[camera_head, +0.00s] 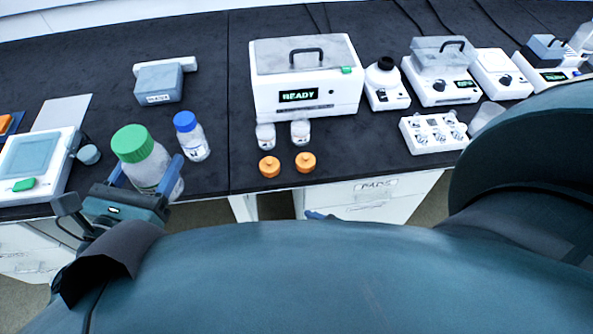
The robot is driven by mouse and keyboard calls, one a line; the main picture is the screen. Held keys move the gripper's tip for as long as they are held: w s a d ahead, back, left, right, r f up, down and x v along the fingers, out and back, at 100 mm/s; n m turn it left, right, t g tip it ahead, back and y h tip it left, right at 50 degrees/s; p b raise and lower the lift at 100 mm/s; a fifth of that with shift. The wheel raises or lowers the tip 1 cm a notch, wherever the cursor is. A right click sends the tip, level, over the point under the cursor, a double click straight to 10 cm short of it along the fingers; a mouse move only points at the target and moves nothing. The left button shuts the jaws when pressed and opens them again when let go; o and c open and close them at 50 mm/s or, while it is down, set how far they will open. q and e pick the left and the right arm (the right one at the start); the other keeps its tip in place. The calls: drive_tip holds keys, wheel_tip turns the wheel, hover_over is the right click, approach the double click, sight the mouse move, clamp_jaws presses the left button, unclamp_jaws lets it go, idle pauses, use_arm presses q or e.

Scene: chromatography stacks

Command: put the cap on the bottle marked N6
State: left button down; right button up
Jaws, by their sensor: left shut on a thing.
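Two small clear jars, a left one (265,136) and a right one (300,132), stand uncapped before the white READY box. Their labels are too small to read, so I cannot tell which is N6. Two orange caps, a left one (269,166) and a right one (305,161), lie on the black bench in front of them, apart from the jars. My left gripper (147,166) is shut around a clear bottle with a green cap (133,143) near the bench's front edge. Only a blue tip, seemingly of my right gripper (317,215), shows past my body.
A blue-capped bottle (192,137) stands just right of the held bottle. The READY box (305,80) stands behind the jars. A white rack (433,134) and several instruments fill the right. A white device (40,163) is at left. Bench between blue-capped bottle and jars is clear.

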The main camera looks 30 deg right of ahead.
use_arm(q)
drive_tip(key=shift+r, duration=0.1)
idle(0.3)
drive_tip(key=s+a+f+n+t+y, duration=0.1)
drive_tip(key=a+n+t+y, duration=0.3)
drive_tip(key=a+n+y, duration=0.4)
drive_tip(key=s+a+y, duration=0.1)
drive_tip(key=a+y, duration=0.2)
drive_tip(key=a, duration=0.3)
drive_tip(key=shift+s+a+y, duration=0.2)
drive_tip(key=shift+a+y, duration=0.05)
drive_tip(key=shift+y, duration=0.05)
